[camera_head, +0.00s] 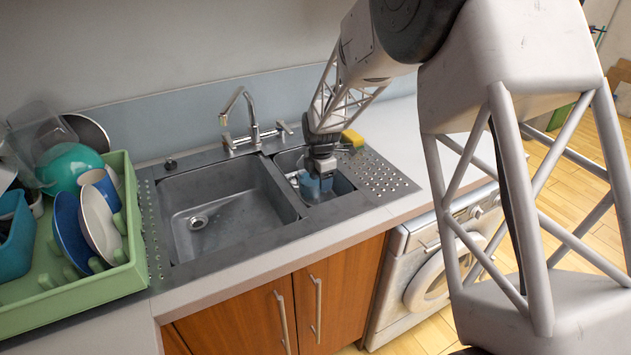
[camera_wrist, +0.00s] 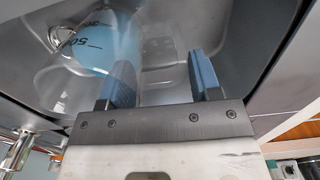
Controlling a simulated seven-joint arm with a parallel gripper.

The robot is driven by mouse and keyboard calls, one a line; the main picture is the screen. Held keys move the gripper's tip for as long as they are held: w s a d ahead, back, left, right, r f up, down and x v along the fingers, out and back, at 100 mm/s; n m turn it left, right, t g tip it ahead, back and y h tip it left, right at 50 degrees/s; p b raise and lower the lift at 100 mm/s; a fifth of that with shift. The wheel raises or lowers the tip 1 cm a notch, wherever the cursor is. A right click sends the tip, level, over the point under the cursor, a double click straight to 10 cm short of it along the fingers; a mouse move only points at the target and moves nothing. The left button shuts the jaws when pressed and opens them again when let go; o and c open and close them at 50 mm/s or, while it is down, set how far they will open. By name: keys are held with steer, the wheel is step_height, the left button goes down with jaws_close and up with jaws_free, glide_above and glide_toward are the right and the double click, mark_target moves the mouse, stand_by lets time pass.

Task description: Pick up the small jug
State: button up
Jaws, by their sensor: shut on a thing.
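The small jug (camera_wrist: 92,50) is clear with a blue lower part and dark measuring marks. It fills the upper left of the wrist view and lies inside the small right-hand sink basin (camera_head: 342,187). My gripper (camera_wrist: 158,62) has its two blue fingers around a clear part of the jug, which is hard to make out, and is shut on it. In the head view my gripper (camera_head: 318,182) reaches down into the small basin. The jug is mostly hidden there by the gripper, and its height above the basin floor cannot be told.
The large sink basin (camera_head: 225,212) left of the gripper is empty. The tap (camera_head: 250,120) stands behind the basins, and a yellow sponge (camera_head: 352,138) lies behind the small one. A green dish rack (camera_head: 75,290) with plates and bowls stands at the left.

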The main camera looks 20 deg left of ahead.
steer(key=shift+r, duration=0.1)
steer(key=shift+r, duration=4.95)
steer(key=w+d+r, duration=0.2)
steer(key=d+r, duration=0.2)
steer(key=d, duration=0.5)
steer(key=w+d+r, duration=0.3)
steer(key=d+r, duration=0.1)
steer(key=d, duration=0.4)
steer(key=shift+d, duration=0.35)
